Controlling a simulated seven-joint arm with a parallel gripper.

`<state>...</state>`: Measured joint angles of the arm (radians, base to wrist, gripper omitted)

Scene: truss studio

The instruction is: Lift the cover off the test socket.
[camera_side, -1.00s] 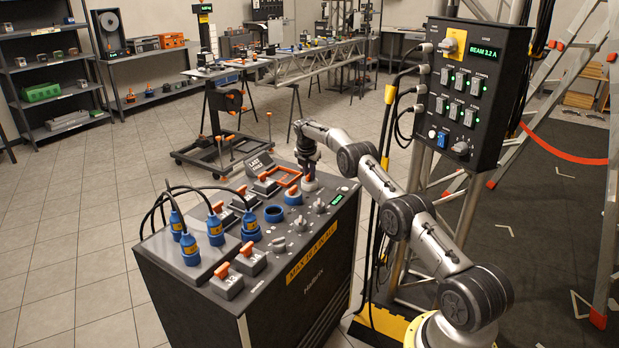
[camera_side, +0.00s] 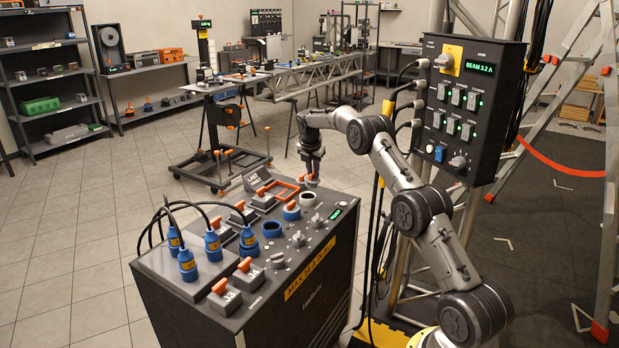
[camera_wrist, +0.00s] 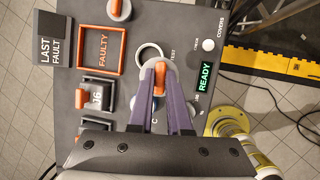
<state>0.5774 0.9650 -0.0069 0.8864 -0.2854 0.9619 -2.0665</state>
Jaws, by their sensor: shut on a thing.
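The test socket (camera_wrist: 149,53) shows as a white ring beside the word TEST in the wrist view. In the side view the socket (camera_side: 307,200) is a pale ring near the console's back right corner. The cover (camera_wrist: 170,70) is a round grey cap with an orange grip tab. My gripper (camera_wrist: 159,92) is shut on that tab, its purple fingers on either side. In the side view my gripper (camera_side: 312,174) holds the cover above the console, close to the socket and apart from it. The socket's inside is hard to make out.
A tilted LAST FAULT box (camera_wrist: 51,48) and an orange FAULTY frame (camera_wrist: 101,28) are on the console top. Another orange-tabbed cover (camera_side: 291,206) sits on a blue socket nearby. Blue plugs with black cables (camera_side: 213,245) stand at the left. A lit READY display (camera_wrist: 205,77) is at the right.

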